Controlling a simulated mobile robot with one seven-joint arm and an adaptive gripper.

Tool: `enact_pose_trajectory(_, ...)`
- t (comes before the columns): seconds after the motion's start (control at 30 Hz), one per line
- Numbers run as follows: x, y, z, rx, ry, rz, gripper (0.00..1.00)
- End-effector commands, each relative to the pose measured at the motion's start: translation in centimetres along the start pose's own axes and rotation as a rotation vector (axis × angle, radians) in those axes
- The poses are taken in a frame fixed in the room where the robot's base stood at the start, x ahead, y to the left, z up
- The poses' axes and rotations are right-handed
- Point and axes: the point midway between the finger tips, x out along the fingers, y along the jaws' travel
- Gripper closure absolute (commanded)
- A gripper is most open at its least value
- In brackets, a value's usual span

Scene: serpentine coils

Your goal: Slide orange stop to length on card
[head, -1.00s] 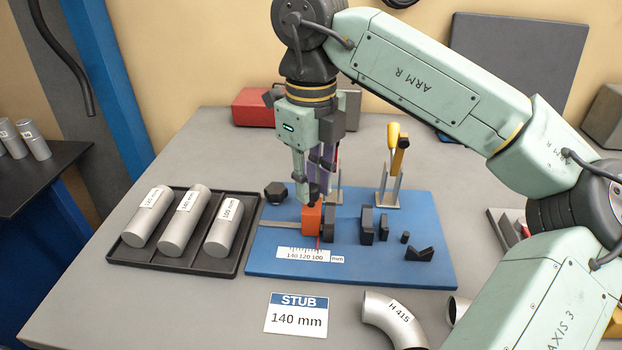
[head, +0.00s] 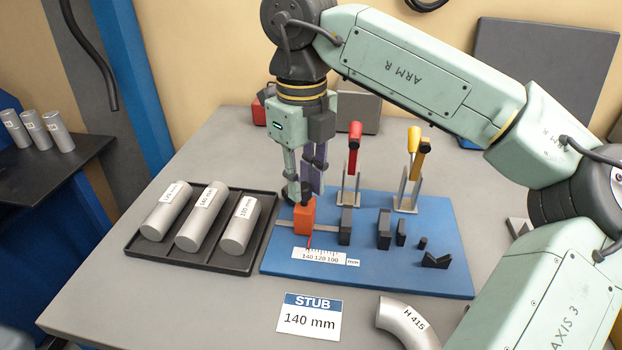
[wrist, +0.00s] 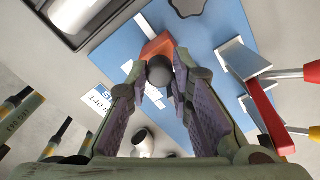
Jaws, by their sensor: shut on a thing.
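The orange stop (head: 304,218) sits on a flat grey rail (head: 325,228) on the blue board. Its red pointer (head: 309,242) meets the white scale (head: 320,257) at or very near the 140 mark. My gripper (head: 306,192) is upright over the stop and shut on its dark knob. In the wrist view the round black knob (wrist: 160,70) is between the fingertips, with the orange stop (wrist: 157,46) just beyond. The white card (head: 310,318) in front of the board reads STUB 140 mm.
A black tray (head: 262,242) with labelled tubes stands left of the board. Dark blocks (head: 384,230) stand right of the stop. Red-handled (head: 354,150) and yellow-handled (head: 414,150) clamps stand behind. A pipe elbow (head: 405,322) lies at the front.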

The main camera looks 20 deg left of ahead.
Motion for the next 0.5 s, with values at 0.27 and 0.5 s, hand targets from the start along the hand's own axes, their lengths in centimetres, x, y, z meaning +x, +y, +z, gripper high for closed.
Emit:
enact_pose_trajectory(0.27,-0.02,-0.04,-0.01,0.001,-0.002,0.0,0.63)
enact_pose_trajectory(0.5,-0.01,-0.03,-0.02,0.001,-0.001,0.001,0.59)
